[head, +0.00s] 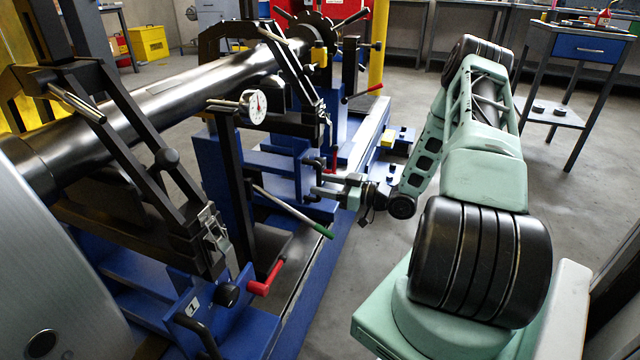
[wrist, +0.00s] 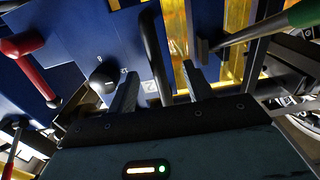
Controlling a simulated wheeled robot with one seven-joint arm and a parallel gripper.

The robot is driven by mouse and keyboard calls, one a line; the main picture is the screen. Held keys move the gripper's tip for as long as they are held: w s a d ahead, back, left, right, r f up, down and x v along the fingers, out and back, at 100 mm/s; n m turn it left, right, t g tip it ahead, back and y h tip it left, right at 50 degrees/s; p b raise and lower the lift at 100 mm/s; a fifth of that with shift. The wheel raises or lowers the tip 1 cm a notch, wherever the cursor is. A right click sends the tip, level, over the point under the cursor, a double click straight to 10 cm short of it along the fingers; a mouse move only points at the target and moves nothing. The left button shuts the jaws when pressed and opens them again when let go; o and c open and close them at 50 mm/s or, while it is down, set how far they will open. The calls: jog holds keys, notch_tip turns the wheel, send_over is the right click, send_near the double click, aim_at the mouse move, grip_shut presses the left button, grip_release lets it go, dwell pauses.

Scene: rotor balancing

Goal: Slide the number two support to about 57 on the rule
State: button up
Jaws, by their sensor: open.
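The number two support is the farther blue stand (head: 270,163) with a black frame around the steel rotor (head: 200,92) in the head view. My gripper (head: 323,184) is beside its lower front. In the wrist view my gripper (wrist: 160,70) is open, its fingers apart. A black bar handle (wrist: 151,50) on the support's blue face (wrist: 100,30) shows between the fingers; I cannot tell whether they touch it. A small white number plate (wrist: 152,93), seen sideways, lies by the handle. A black knob (wrist: 103,78) and a red-handled lever (wrist: 25,44) are to the left. No rule markings are legible.
The nearer support (head: 192,306), marked 1, has a red crank handle (head: 267,279). A dial gauge (head: 254,106) stands between the supports. A green-gripped lever (head: 300,214) sticks out near my gripper and shows at upper right in the wrist view (wrist: 304,12).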

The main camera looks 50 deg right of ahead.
jog(key=shift+p+v, duration=0.45)
jog(key=shift+v, duration=2.15)
